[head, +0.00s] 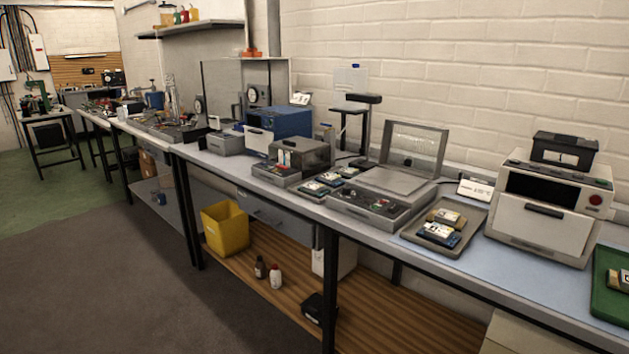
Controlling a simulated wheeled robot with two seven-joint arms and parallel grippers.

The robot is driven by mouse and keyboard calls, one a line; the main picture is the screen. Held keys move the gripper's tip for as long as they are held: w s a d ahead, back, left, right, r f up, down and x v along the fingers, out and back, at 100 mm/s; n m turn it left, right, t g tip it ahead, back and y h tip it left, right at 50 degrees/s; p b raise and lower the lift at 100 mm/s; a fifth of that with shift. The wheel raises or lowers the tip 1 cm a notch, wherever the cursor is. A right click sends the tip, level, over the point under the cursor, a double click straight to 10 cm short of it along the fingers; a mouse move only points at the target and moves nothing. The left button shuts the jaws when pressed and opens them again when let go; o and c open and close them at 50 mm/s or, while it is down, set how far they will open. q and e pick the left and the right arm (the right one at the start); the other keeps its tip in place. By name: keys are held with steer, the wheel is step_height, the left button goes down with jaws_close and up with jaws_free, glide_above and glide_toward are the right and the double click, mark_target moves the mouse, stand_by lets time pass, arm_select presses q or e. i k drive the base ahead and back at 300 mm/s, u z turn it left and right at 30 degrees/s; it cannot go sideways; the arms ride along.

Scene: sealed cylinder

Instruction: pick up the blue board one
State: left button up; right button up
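A dark blue board (440,235) with a white label lies at the front of a grey tray (413,239) on the workbench. A brownish board (447,217) lies behind it in the same tray. Several small boards (318,187) with blue and pale parts lie on the bench left of the open grey case. Any number marking on the boards is too small to read, so I cannot tell which is board one. Neither of my grippers shows in the view.
A grey case (374,211) with a raised lid stands left of the tray. A white oven-like machine (549,208) stands to its right, and a green tray (608,308) at the right edge. The lower shelf holds a yellow bin (224,230) and bottles. Floor in front is clear.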

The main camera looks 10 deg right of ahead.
mark_target(333, 180)
steer(key=u, duration=0.8)
steer(key=i, duration=1.9)
steer(key=z, duration=0.55)
